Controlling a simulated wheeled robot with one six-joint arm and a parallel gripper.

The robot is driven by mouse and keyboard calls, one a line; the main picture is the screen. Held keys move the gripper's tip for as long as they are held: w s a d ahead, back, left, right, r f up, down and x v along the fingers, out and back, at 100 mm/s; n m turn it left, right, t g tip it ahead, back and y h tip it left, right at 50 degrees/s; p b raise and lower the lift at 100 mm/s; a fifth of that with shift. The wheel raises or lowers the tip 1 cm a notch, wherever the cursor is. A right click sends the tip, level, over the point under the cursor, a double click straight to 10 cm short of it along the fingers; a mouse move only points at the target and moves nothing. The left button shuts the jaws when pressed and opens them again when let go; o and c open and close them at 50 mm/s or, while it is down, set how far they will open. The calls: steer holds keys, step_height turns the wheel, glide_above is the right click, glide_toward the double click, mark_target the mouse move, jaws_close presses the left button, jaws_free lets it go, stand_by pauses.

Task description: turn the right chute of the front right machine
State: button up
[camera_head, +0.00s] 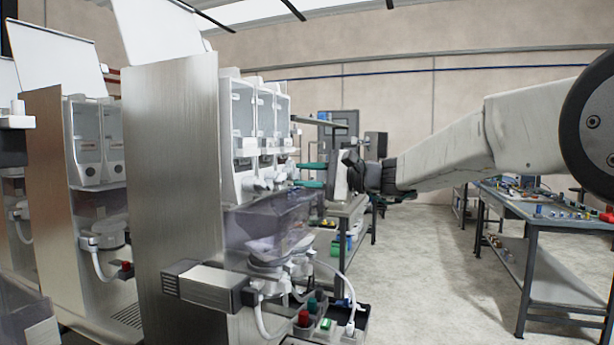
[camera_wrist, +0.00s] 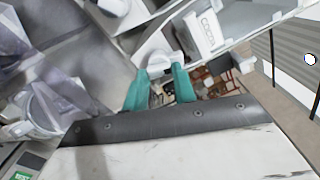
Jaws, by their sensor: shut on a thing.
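The front right machine (camera_head: 170,190) stands nearest, with a tall brushed-steel side panel and several white-framed canisters (camera_head: 243,120) in a row. White chutes (camera_head: 248,187) stick out under the canisters. My gripper (camera_head: 298,175) reaches in from the right, its two teal fingers level with the chutes at the rightmost canister. In the wrist view, the teal fingertips (camera_wrist: 159,72) sit on either side of a small white chute (camera_wrist: 162,60) and are shut on it. Its far side is hidden.
A clear purple-tinted bowl (camera_head: 270,222) and a white mixing unit sit below the chutes. A grey box arm (camera_head: 205,285) juts out at the front. A workbench (camera_head: 560,212) with small parts stands right. The floor (camera_head: 430,265) between is clear.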

steer(key=m, duration=1.9)
steer(key=shift+s+a+f+m, duration=0.1)
steer(key=shift+s+f+m, duration=0.1)
steer(key=shift+s+m, duration=0.1)
stand_by(0.4)
steer(key=o, duration=1)
steer(key=v, duration=0.8)
